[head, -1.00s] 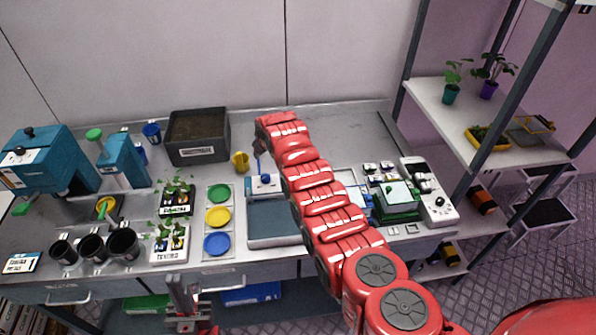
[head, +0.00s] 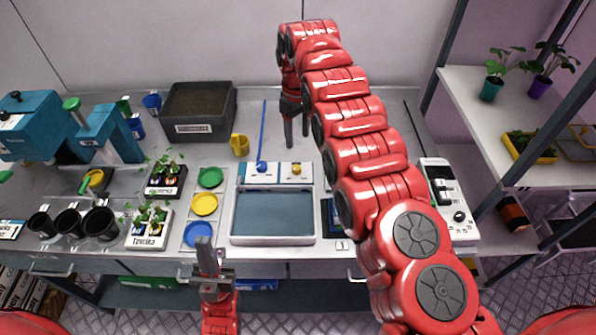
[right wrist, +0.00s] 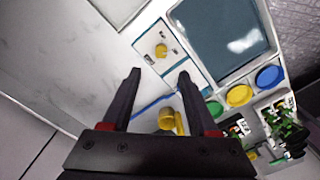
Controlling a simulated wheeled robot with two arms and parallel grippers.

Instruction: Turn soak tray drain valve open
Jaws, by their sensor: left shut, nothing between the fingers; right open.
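The soak tray (head: 232,222) is a shallow grey-white basin with blue-grey water at the bench's front middle. On the white panel (head: 279,171) behind it are a blue knob (head: 262,168) and a yellow knob (head: 296,169); I cannot tell which is the drain valve. The yellow knob shows ahead of the fingertips in the right wrist view (right wrist: 162,50). My right gripper (head: 297,132) is open and empty, pointing down behind the panel, apart from the knobs; it also shows in the right wrist view (right wrist: 159,76). My left gripper (head: 206,252) is shut and empty at the bench's front edge.
A thin blue rod (head: 264,125) runs back from the blue knob. A yellow cup (head: 239,145) and a soil box (head: 198,112) stand to the left. Coloured discs (head: 205,204) lie left of the tray. My right arm hides the bench to its right.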

